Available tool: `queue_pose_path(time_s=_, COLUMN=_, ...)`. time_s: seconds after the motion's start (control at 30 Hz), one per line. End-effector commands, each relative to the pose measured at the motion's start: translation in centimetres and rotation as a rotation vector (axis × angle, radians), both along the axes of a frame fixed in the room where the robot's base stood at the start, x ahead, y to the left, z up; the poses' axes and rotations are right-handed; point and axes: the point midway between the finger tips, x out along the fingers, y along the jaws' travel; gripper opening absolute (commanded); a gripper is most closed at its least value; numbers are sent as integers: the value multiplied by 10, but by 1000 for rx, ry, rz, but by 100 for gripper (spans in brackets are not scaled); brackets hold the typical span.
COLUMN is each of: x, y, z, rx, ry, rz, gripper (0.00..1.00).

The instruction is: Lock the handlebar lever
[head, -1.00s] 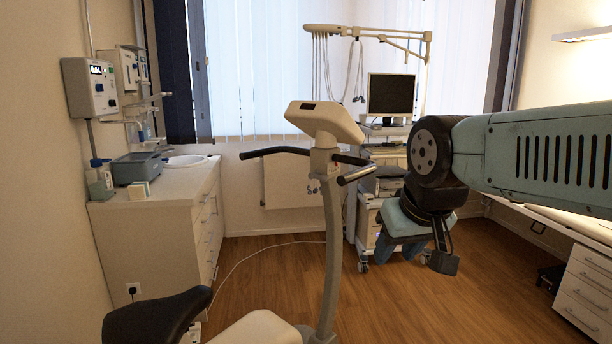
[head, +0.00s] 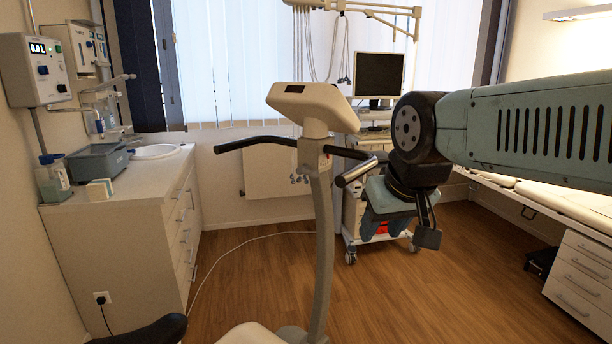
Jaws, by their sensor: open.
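An exercise bike with a cream console (head: 306,103) stands in the middle of the head view. Its dark handlebar (head: 252,143) reaches out to both sides of the grey post (head: 323,230). My gripper (head: 388,232) hangs right of this bar, pointing down. It looks close to the bar in the picture, but the depth gap is unclear. It is open and appears empty; its fingertips are hard to make out.
A white cabinet (head: 150,215) with a sink stands on the left. A wheeled equipment cart with a monitor (head: 379,75) stands behind my gripper. The bike's black seat (head: 145,331) is at the bottom edge. Wooden floor (head: 450,300) is clear at right, before white drawers (head: 580,280).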

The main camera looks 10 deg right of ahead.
Motion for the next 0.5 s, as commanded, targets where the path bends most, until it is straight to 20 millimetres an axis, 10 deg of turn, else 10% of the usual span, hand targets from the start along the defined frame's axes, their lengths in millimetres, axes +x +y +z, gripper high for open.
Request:
queue_pose_path(time_s=0.23, x=30, y=10, z=2, rx=4, ry=-62, rz=76, gripper=54)
queue_pose_path(time_s=0.5, x=126, y=52, z=7, rx=-23, ry=-299, rz=267, gripper=54)
